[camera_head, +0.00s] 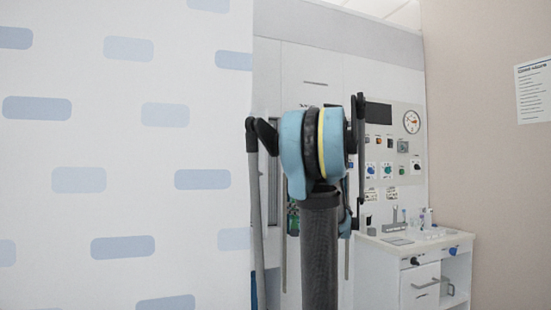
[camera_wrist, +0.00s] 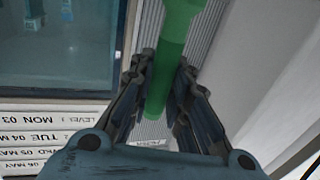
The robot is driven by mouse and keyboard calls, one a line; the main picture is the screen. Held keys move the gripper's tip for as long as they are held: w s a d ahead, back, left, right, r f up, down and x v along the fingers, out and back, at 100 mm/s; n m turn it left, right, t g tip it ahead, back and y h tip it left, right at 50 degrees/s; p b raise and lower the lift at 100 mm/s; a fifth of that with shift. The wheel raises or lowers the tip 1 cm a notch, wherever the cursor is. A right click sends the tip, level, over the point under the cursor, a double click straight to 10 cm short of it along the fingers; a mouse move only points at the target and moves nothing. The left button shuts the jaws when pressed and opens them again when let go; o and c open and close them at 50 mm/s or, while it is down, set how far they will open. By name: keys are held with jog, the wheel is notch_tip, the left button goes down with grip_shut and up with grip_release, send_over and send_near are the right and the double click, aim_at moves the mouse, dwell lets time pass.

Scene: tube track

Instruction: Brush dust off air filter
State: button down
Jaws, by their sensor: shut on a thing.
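In the wrist view my gripper (camera_wrist: 162,75) is shut on a green handle (camera_wrist: 182,25), which runs from the top edge down between the two dark fingers. The handle appears to belong to the brush; no bristles show. Behind it is a grey ribbed panel (camera_wrist: 213,38) that looks like the air filter, with a small label below partly hidden by my gripper. I cannot tell whether the green thing touches the ribs, and no dust can be made out. In the head view my arm fills the middle, and neither filter nor brush can be made out.
In the wrist view a dark glass pane (camera_wrist: 60,50) and a dated board (camera_wrist: 50,135) lie at left, a pale surface at right. The head view shows a patterned wall (camera_head: 130,170) at left, a control panel (camera_head: 393,145) and a white bench (camera_head: 425,275) at right.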

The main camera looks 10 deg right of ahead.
jog(key=shift+a, duration=0.2)
jog(key=shift+w+a+r, duration=0.1)
jog(key=shift+a+r, duration=0.15)
jog(key=shift+r, duration=0.1)
jog(key=a+r+n+g+y, duration=0.2)
jog(key=a+r+n+y, duration=0.1)
jog(key=r+n+y, duration=0.65)
jog(key=a+r+n+g+y, duration=0.2)
jog(key=a+r+n+y, duration=0.3)
jog(key=r, duration=0.8)
jog(key=shift+n+y, duration=0.45)
jog(key=shift+w+f, duration=0.1)
jog(key=shift+w, duration=2.35)
jog(key=shift+w, duration=0.4)
jog(key=shift+d, duration=0.1)
jog(key=shift+w+d+f, duration=0.1)
jog(key=shift+d+f, duration=0.1)
jog(key=shift+d, duration=0.25)
jog(key=shift+w+d+f, duration=0.1)
jog(key=shift+d+f, duration=0.05)
jog(key=shift+d, duration=0.25)
jog(key=shift+d, duration=0.1)
